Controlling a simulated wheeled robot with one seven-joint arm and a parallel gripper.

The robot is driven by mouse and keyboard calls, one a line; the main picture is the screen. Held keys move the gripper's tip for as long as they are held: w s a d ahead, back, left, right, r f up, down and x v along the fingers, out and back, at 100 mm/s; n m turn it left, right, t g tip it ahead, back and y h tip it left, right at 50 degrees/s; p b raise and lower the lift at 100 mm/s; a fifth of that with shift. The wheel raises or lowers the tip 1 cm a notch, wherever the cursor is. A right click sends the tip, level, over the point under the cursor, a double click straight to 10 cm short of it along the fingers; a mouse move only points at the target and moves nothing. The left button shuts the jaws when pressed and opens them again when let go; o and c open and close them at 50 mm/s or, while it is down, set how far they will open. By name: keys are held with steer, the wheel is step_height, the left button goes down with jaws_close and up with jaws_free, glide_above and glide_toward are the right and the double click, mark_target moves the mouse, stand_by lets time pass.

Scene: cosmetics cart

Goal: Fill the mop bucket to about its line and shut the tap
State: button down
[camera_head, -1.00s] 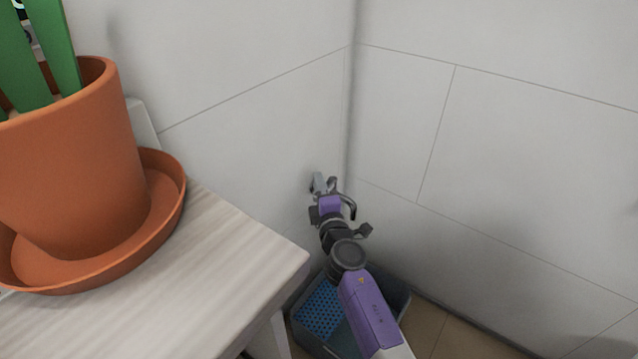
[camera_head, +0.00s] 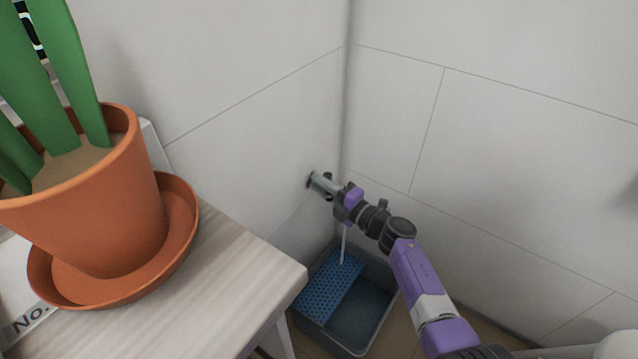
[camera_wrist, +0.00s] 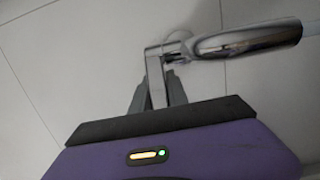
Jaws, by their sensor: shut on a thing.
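The chrome tap (camera_head: 321,183) sticks out of the left wall near the corner. In the wrist view its curved spout (camera_wrist: 245,40) runs to the right and its flat lever (camera_wrist: 155,75) comes down between my fingers. My gripper (camera_wrist: 157,93) is shut on this lever; in the head view, it (camera_head: 336,192) is at the tap. A thin pale stream of water (camera_head: 343,245) falls below the tap into the grey mop bucket (camera_head: 385,275). The bucket stands on the floor, with a blue perforated wringer (camera_head: 328,290) across its left part. I cannot make out a fill line or the exact water level.
A wooden cart top (camera_head: 225,270) stands at the left, its corner close to the bucket. A terracotta plant pot (camera_head: 95,225) sits on it in a saucer (camera_head: 185,235). Walls close in behind the tap and on the right.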

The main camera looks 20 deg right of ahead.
steer(key=shift+s+f+y, duration=0.15)
steer(key=shift+y, duration=0.25)
steer(key=c, duration=1.6)
jaws_free()
steer(key=shift+o, duration=0.2)
steer(key=p+v, duration=0.3)
steer(key=v, duration=0.4)
steer(key=shift+s+d, duration=0.2)
steer(key=shift+s, duration=0.1)
